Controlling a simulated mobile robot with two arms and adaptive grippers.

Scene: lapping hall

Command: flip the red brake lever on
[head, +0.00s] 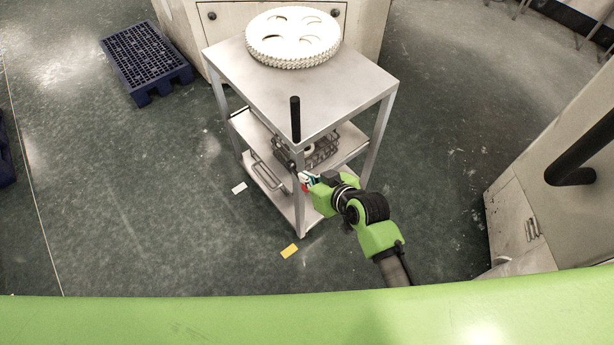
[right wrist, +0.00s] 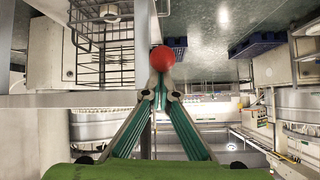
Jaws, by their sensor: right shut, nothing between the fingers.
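The red brake lever shows as a round red knob (right wrist: 162,58) just beyond my fingertips in the right wrist view. In the head view only a small bit of red (head: 304,188) shows beside the cart's front post, mostly hidden by my gripper. My right gripper (head: 308,179) is at that post, below the tabletop; its green fingers (right wrist: 161,86) converge to a shut tip with nothing between them. The tip looks very close to the knob; I cannot tell whether they touch. The lever's shaft and its setting are not clear. My left gripper is out of view.
The metal cart (head: 268,82) carries a large white gear (head: 293,37) on top and a wire basket (head: 320,152) on the middle shelf. A black upright handle (head: 295,118) rises at its front corner. A dark blue pallet (head: 146,58) lies left; a pale cabinet (head: 520,225) stands right.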

